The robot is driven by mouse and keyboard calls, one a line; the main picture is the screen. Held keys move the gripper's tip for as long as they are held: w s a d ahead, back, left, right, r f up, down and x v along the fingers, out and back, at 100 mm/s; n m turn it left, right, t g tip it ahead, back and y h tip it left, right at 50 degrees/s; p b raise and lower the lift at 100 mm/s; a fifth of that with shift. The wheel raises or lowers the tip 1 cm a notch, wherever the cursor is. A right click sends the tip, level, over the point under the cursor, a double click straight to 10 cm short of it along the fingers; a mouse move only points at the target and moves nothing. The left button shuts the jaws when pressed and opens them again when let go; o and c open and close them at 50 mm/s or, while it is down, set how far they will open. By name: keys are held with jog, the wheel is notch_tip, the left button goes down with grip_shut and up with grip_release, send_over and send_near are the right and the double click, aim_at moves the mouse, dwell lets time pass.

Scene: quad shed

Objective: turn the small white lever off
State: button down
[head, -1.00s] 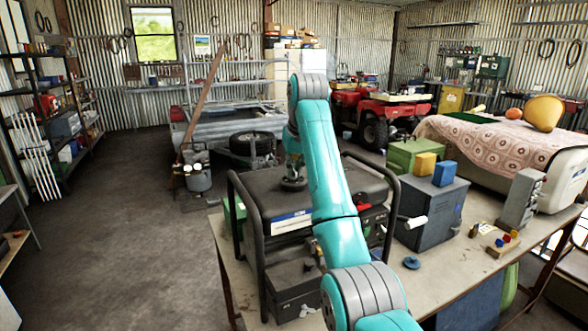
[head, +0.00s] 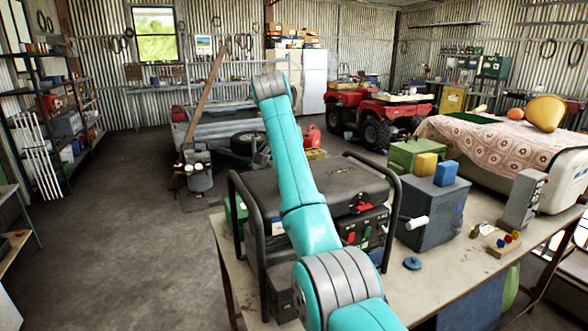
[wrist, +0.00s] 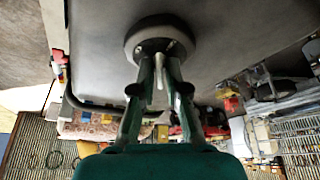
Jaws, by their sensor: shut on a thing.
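The small white lever (wrist: 160,68) shows in the wrist view on a round dark cap (wrist: 160,34). The cap sits on the dark top (wrist: 95,30) of the black generator (head: 352,187), which stands on the bench in the head view. My gripper (wrist: 159,72) is at the cap, with its two green fingers on either side of the lever and closed on it. The lever points from the cap towards the gripper's palm. In the head view my own arm hides the cap, the lever and the gripper.
A tubular frame (head: 393,215) rises around the generator. To its right stand a grey box (head: 432,212) with a white handle (head: 415,222), and a blue knob (head: 412,263) lies on the bench (head: 455,275). Open floor (head: 120,240) lies to the left.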

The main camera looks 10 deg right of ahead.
jog(key=m+g, duration=0.1)
jog(key=m, duration=0.2)
jog(key=m+g+h, duration=0.1)
jog(key=m, duration=0.2)
jog(key=shift+w+a, duration=0.1)
jog(key=shift+m, duration=0.3)
dwell(0.4)
jog(key=c, duration=1.2)
grip_release()
jog(key=shift+v, duration=0.9)
jog(key=s+a, duration=0.1)
jog(key=a, duration=0.2)
jog(key=s+a, duration=0.1)
jog(key=a, duration=0.3)
jog(key=s+a+r, duration=0.1)
jog(key=a, duration=0.3)
jog(key=shift+s, duration=0.1)
jog(key=shift+s+a, duration=0.2)
jog(key=shift+a, duration=0.3)
